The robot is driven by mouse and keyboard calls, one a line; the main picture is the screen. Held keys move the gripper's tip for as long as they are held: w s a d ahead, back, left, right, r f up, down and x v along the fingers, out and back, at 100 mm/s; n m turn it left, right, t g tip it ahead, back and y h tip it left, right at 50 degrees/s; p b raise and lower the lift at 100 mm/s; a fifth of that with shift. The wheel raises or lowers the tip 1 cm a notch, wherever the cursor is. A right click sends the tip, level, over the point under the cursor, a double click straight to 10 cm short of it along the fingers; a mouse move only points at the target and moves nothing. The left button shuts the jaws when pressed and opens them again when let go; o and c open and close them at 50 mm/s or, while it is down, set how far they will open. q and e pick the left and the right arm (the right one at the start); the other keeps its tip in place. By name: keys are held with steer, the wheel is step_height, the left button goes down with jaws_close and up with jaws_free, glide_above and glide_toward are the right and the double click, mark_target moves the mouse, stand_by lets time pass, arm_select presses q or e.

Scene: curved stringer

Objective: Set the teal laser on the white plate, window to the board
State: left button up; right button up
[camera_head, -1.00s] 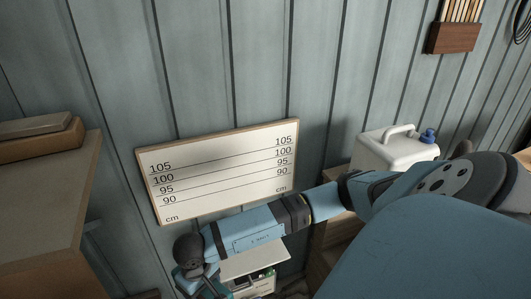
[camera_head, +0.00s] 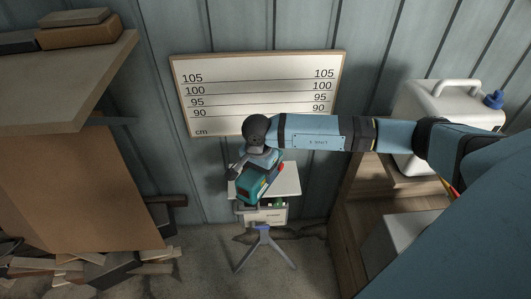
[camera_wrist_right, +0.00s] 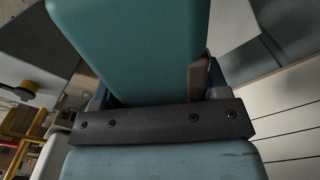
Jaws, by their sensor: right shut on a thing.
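The teal laser (camera_head: 256,184) is in my right gripper (camera_head: 262,165), over the white plate (camera_head: 287,181) on the tripod stand. In the right wrist view the teal laser (camera_wrist_right: 130,45) fills the top middle, held at the dark gripper bar. I cannot tell whether the laser touches the plate, and I cannot make out its window. The board (camera_head: 262,78) with cm lines marked 90 to 105 hangs on the wall behind; my right arm hides its lower right part. My left gripper is not in view.
The tripod (camera_head: 264,246) stands on the floor with a small box (camera_head: 264,215) under the plate. A wooden shelf (camera_head: 75,85) is at left above scattered scrap wood. A white jerrycan (camera_head: 430,108) stands on a wooden bench at right.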

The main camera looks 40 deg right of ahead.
steer(key=w+d+m, duration=0.1)
steer(key=m, duration=0.2)
steer(key=w+d+m+b, duration=0.1)
steer(key=w+d+m, duration=0.1)
steer(key=m, duration=0.1)
steer(key=w+d+m+b, duration=0.1)
steer(key=w+m, duration=0.1)
steer(key=m, duration=0.1)
steer(key=shift+w+d+r, duration=0.1)
steer(key=shift+d+r, duration=0.1)
steer(key=shift+r, duration=0.05)
steer(key=shift+w+d+f+m+b, duration=0.15)
steer(key=shift+f+m+b, duration=0.2)
steer(key=shift+f+b, duration=0.75)
steer(key=shift+w+d+f+m+b, duration=0.1)
steer(key=shift+f+m+b, duration=0.45)
steer(key=shift+f, duration=0.95)
steer(key=shift+w+d+f+m+b, duration=0.1)
steer(key=shift+d+f+m+b, duration=0.1)
steer(key=shift+f+b, duration=1)
steer(key=shift+f, duration=0.5)
steer(key=shift+f, duration=0.1)
steer(key=shift+f, duration=0.1)
steer(key=shift+f+b, duration=0.1)
steer(key=shift+b, duration=0.2)
steer(key=shift+f, duration=0.15)
